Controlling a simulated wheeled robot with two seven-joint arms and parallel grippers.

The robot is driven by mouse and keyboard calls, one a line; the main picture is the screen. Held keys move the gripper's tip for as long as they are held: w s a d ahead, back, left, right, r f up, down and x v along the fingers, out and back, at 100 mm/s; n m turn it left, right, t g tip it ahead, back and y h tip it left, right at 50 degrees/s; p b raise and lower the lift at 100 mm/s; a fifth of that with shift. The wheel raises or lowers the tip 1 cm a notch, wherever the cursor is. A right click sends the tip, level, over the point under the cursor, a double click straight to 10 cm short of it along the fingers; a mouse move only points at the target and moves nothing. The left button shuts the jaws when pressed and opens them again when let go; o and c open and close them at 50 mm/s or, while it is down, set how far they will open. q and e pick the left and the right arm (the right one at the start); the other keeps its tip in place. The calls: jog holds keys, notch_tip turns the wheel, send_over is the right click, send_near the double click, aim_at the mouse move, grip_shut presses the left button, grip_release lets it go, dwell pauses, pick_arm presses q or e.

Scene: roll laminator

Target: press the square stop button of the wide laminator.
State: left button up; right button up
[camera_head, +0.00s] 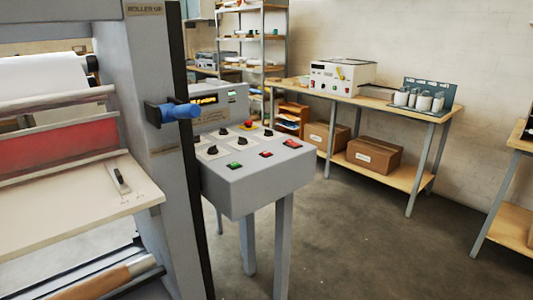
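The wide laminator (160,70) fills the left of the head view, with its rollers, red panel and feed table. Its grey control console (262,178) stands at its right side on grey legs. Along the console's front edge sit a green button (234,165), a red button (265,154) and a second red button (292,143). They look square; their labels are too small to read, so I cannot tell which is the stop button. Several black knobs and a red round button (248,124) lie further back. Neither of my grippers is in view.
A blue-gripped handle (180,111) juts from the laminator's post near the console's left side. A wooden bench (385,105) with a white machine (340,75) and boxes below stands behind. Shelving (250,50) is at the back. The floor (370,240) right of the console is clear.

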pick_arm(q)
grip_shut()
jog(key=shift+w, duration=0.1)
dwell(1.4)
